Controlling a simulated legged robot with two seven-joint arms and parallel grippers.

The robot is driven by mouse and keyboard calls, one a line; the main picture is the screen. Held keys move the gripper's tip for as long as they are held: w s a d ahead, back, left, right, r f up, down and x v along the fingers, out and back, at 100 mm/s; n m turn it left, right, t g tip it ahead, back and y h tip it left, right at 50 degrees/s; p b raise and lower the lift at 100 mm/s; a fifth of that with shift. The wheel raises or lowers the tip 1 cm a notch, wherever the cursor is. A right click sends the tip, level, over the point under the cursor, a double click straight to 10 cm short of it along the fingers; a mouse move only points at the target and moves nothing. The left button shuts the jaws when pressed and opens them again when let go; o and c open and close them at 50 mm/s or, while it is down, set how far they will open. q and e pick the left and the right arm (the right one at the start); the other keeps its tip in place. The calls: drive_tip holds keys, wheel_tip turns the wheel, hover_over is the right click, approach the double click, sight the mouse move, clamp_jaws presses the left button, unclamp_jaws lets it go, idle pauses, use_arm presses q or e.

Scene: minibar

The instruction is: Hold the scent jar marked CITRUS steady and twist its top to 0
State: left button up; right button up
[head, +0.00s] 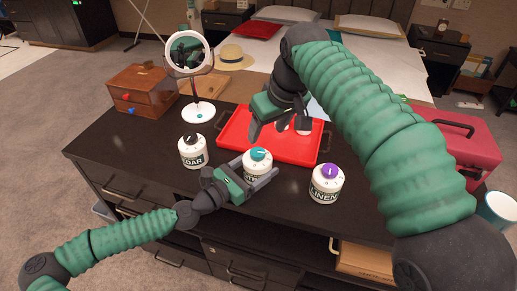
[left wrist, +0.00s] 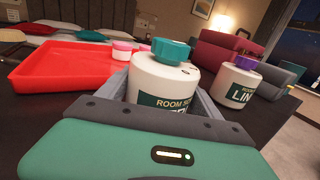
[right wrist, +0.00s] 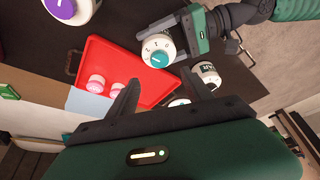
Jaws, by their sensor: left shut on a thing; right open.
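The white jar with a teal top (head: 257,158) stands upright on the dark counter, between the black-topped jar (head: 193,152) and the purple-topped LINEN jar (head: 327,185). Its label is partly hidden; the left wrist view shows part of it (left wrist: 165,103), reading "ROOM SC…". My left gripper (head: 256,178) is shut on this jar's body, a finger on each side.
The red tray (head: 237,145) lies behind the jars and holds small pink-lidded jars (right wrist: 96,83). A round mirror (head: 189,53) and a wooden drawer box (head: 143,90) stand at the left. A red case (head: 465,145) and a mug (head: 499,208) are at the right.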

sight(257, 151)
drive_tip(key=x, duration=1.1)
drive_tip(key=shift+f, duration=0.1)
drive_tip(key=shift+c, duration=0.2)
clamp_jaws()
drive_tip(key=shift+m, duration=0.4)
drive_tip(key=m+h, duration=0.1)
drive_tip(key=m, duration=0.1)
drive_tip(key=shift+a+m, duration=0.1)
drive_tip(key=shift+m, duration=0.2)
drive_tip(key=shift+a+m+h, duration=0.1)
drive_tip(key=shift+m+h, duration=0.8)
drive_tip(key=shift+m, duration=1.1)
